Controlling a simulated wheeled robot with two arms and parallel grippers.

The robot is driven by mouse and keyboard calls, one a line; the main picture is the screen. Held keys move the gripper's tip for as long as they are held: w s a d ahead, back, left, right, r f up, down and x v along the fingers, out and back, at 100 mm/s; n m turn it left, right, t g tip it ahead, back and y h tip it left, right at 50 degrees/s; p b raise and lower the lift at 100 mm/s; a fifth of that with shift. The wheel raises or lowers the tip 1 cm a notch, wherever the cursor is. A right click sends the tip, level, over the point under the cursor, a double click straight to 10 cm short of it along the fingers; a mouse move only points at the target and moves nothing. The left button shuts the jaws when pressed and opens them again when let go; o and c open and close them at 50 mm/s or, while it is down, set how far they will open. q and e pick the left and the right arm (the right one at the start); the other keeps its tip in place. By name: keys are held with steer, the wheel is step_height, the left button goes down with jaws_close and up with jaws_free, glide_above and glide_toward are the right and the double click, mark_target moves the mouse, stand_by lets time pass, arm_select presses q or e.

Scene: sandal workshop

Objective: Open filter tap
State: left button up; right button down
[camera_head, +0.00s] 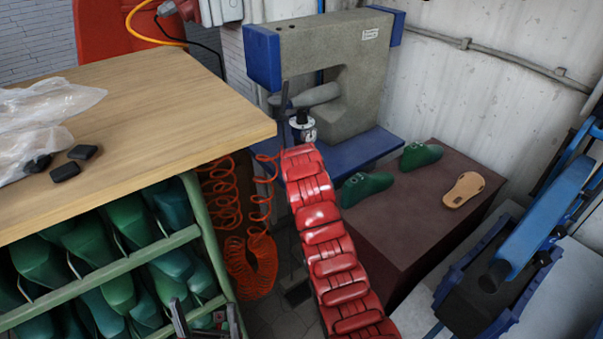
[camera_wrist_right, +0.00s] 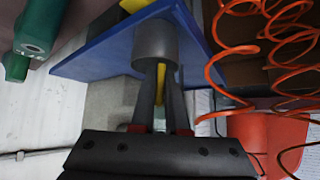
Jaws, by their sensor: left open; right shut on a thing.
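I cannot make out a filter tap in either view. My right gripper (camera_head: 288,98) is at the end of a red segmented arm, beside the grey horn (camera_head: 318,95) of the press. In the right wrist view its dark fingers (camera_wrist_right: 157,85) meet the rim of a grey cylinder (camera_wrist_right: 157,42). A narrow yellow piece (camera_wrist_right: 160,82) shows between or behind the fingers. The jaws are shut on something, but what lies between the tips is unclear. My left gripper (camera_head: 205,319) is open and empty at the bottom edge, in front of the green rack.
A wooden table (camera_head: 150,105) with plastic bags fills the left. Orange coiled hoses (camera_head: 250,262) hang beside it. Green lasts (camera_head: 366,188) and a tan sole (camera_head: 464,190) lie on a brown box (camera_head: 400,235). A blue machine (camera_head: 548,215) stands at right.

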steer(key=shift+f, duration=0.1)
stand_by(0.5)
steer(key=c, duration=1.2)
jaws_free()
steer(key=b+v, duration=0.2)
steer(key=v, duration=1)
steer(key=shift+a+b, duration=0.15)
steer(key=shift+b, duration=0.15)
